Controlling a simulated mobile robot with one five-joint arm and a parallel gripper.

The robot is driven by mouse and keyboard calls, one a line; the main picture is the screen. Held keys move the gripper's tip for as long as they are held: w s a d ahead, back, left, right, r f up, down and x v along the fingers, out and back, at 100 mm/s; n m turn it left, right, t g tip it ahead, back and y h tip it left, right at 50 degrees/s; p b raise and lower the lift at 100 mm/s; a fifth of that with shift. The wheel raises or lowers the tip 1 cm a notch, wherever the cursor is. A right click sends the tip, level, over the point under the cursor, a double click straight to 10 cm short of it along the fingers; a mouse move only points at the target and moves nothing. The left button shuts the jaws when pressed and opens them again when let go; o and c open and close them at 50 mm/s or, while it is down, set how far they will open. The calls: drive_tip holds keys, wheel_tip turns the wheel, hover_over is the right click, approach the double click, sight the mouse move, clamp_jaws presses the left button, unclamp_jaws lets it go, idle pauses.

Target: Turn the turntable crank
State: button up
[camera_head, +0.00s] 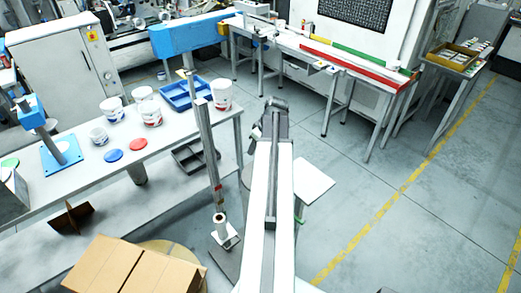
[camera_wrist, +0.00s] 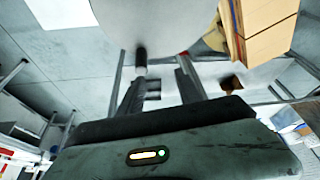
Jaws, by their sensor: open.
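My gripper (camera_head: 275,104) is at the end of my arm in the middle of the head view, above the floor. In the wrist view its two fingers (camera_wrist: 160,72) are apart, with nothing clearly held between them. A large pale grey disc (camera_wrist: 160,22) lies beyond the fingertips; it may be the turntable. A short dark cylinder (camera_wrist: 140,57) stands out by the left finger, near the disc's edge; it may be the crank's handle, and I cannot tell whether it touches the finger. In the head view my arm hides much of this area.
Cardboard boxes (camera_head: 135,268) stand on a yellowish round top (camera_head: 196,262) at lower left. A long table (camera_head: 80,172) with tubs and a blue tray (camera_head: 183,93) is at left. A post (camera_head: 208,145) stands left of my arm. The floor at right (camera_head: 375,205) is clear.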

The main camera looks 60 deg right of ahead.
drive_tip(key=d+f+b, duration=0.1)
drive_tip(key=f+b, duration=0.1)
drive_tip(key=d+f+b, duration=0.1)
drive_tip(key=f+b, duration=0.1)
drive_tip(key=d+f+b, duration=0.1)
drive_tip(key=f+b, duration=0.1)
drive_tip(key=shift+s+f+b, duration=0.1)
drive_tip(key=shift+s+b, duration=0.05)
drive_tip(key=shift+b, duration=0.2)
drive_tip(key=shift+w+f+b, duration=0.3)
drive_tip(key=shift+f+b, duration=0.1)
drive_tip(key=shift+r, duration=0.1)
clamp_jaws()
idle(0.8)
